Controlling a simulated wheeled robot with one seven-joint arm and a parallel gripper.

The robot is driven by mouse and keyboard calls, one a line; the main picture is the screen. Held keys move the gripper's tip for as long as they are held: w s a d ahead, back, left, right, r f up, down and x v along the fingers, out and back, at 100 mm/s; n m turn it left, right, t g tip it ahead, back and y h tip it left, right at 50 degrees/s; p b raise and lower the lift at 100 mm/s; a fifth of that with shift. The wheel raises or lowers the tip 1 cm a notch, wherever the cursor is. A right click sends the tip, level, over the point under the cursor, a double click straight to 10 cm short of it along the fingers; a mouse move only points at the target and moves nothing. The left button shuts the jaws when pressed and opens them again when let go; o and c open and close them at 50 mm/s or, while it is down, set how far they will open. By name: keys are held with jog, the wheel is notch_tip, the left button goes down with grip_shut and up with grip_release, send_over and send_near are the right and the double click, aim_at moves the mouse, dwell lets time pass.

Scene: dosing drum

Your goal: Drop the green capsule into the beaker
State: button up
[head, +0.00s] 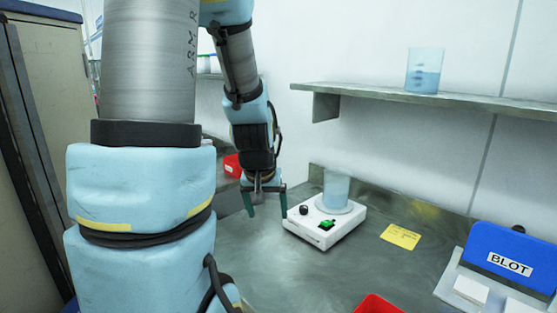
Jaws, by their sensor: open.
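A clear beaker (336,187) stands upright on a white device (325,226) on the metal bench. A black knob and a small green part (326,225) show on the device's front; I cannot tell whether the green part is a switch or a capsule. I see no other green capsule. My gripper (266,212) points down to the left of the device, with its dark green fingers apart and nothing visible between them. A second beaker (424,72) with bluish contents stands on the wall shelf.
The shelf (430,98) runs along the wall above the bench. A yellow note (400,236) lies right of the device. Red containers show at the front edge (378,305) and behind my arm (232,165). The bench front is mostly clear.

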jog(key=s+a+g, duration=0.2)
jog(key=s+a, duration=0.2)
jog(key=s, duration=0.4)
jog(key=shift+y, duration=0.4)
jog(key=shift+o, duration=0.2)
jog(key=shift+w+f, duration=0.1)
dwell(1.7)
